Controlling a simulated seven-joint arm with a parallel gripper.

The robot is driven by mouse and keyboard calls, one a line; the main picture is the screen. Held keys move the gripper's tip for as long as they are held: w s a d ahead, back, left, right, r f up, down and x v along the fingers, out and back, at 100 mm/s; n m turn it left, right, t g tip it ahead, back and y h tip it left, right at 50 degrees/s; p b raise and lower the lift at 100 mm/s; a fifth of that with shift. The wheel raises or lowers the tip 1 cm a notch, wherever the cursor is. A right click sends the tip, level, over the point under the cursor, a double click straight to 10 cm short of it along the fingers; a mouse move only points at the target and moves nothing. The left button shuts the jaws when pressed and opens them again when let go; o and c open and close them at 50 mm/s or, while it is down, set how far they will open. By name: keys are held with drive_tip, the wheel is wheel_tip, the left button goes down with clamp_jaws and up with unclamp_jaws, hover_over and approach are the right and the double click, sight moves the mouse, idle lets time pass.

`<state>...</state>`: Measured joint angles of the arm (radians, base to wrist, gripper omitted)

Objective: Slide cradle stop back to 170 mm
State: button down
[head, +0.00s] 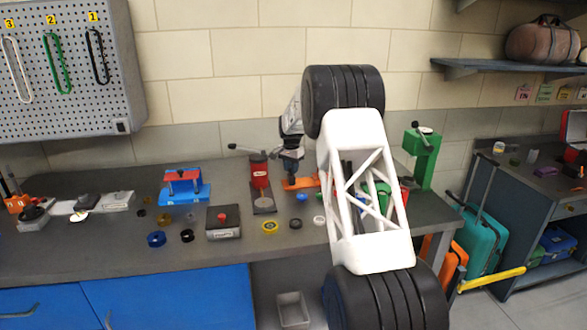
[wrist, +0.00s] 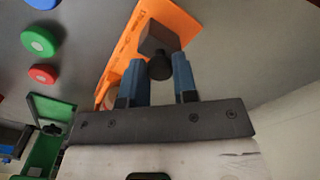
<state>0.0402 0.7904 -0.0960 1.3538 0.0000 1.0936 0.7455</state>
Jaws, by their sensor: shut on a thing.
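The orange cradle (wrist: 137,45) runs diagonally across the wrist view. A dark grey block, the cradle stop (wrist: 160,36), sits on it, with a dark round knob (wrist: 160,68) facing my gripper. My gripper (wrist: 160,72) has its two blue fingers on either side of the knob and is shut on the stop by it. In the head view the cradle (head: 301,184) lies on the bench behind my white arm link. My gripper (head: 291,168) points down at its left part. No scale marks are readable, and the stop cannot be made out there.
A red press (head: 260,172) stands left of the cradle and a green press (head: 422,158) to the right. Small coloured discs, including a yellow one (head: 270,227), lie in front. A grey box with a red button (head: 223,222) and a blue fixture (head: 184,186) stand further left.

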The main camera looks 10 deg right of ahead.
drive_tip(key=c, duration=0.9)
unclamp_jaws()
drive_tip(key=shift+r, duration=0.1)
drive_tip(key=shift+r, duration=3.85)
